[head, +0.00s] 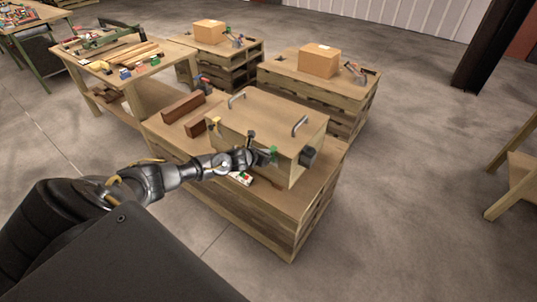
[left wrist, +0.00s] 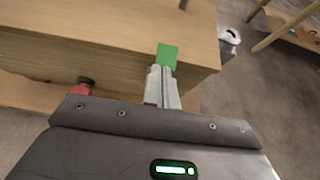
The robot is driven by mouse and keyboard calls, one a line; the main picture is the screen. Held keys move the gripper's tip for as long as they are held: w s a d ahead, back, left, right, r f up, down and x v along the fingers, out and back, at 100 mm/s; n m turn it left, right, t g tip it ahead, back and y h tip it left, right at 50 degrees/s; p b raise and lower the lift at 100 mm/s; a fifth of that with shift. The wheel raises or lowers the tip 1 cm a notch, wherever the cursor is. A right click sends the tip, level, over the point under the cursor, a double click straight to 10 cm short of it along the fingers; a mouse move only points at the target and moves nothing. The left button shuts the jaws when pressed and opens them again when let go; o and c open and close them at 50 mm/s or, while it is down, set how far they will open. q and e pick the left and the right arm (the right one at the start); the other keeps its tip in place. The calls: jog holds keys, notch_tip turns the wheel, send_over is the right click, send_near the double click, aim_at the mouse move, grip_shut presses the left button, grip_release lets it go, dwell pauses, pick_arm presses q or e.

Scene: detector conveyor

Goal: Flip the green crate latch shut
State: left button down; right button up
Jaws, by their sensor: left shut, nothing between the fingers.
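The wooden crate (head: 275,112) sits on a pallet-like bench, its lid down, with two metal handles on top. The green latch (head: 274,152) is on the crate's front side. In the left wrist view the green latch (left wrist: 167,54) stands out at the edge of the wood, directly beyond my fingertips. My left gripper (head: 264,157) is shut and empty at the latch; its closed fingers also show in the left wrist view (left wrist: 160,74). They look very near or touching the latch; I cannot tell which. My right gripper is not in view.
A yellow part (head: 214,124) is on the crate's left front, and a dark block (head: 308,156) is at its right end. Brown wooden blocks (head: 183,107) lie behind left. A small white, red and green item (head: 241,178) lies below the gripper.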

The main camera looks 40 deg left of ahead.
pick_arm(q)
jog(key=shift+w+a+r, duration=0.1)
jog(key=shift+w, duration=0.25)
jog(key=shift+w+r, duration=0.1)
jog(key=shift+w, duration=0.15)
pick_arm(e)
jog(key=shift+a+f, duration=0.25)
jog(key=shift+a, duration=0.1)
pick_arm(q)
jog(key=shift+r, duration=0.1)
